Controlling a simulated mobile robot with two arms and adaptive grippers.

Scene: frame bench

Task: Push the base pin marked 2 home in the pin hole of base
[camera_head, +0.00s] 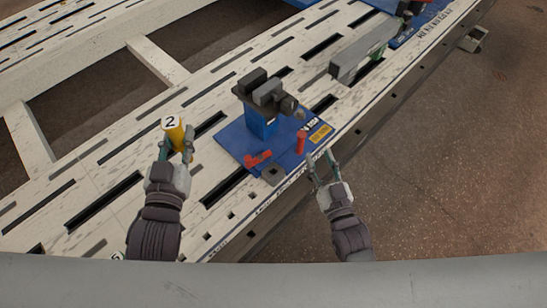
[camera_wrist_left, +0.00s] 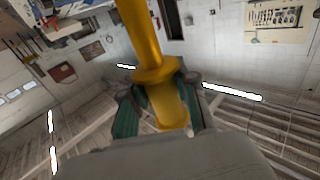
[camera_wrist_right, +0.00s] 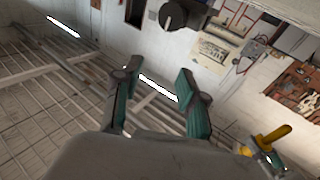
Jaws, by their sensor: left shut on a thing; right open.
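The yellow base pin with a white "2" marker (camera_head: 171,124) is held up in my left gripper (camera_head: 177,146), above the slotted white bench and left of the blue base. In the left wrist view the pin (camera_wrist_left: 143,38) runs between the fingers, its collar just beyond them. The base (camera_head: 229,140) is a blue plate carrying a blue post with a dark clamp. A grey block with a dark opening (camera_head: 273,175) sits at its near corner; I cannot tell whether this is the pin hole. My right gripper (camera_head: 320,164) is open and empty beside the bench's near edge.
A red handle (camera_head: 257,159) and an upright red cylinder (camera_head: 301,142) are on the base plate. A long grey bar (camera_head: 362,50) stands further right along the bench (camera_head: 100,150). Open floor (camera_head: 450,170) lies beyond its right edge.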

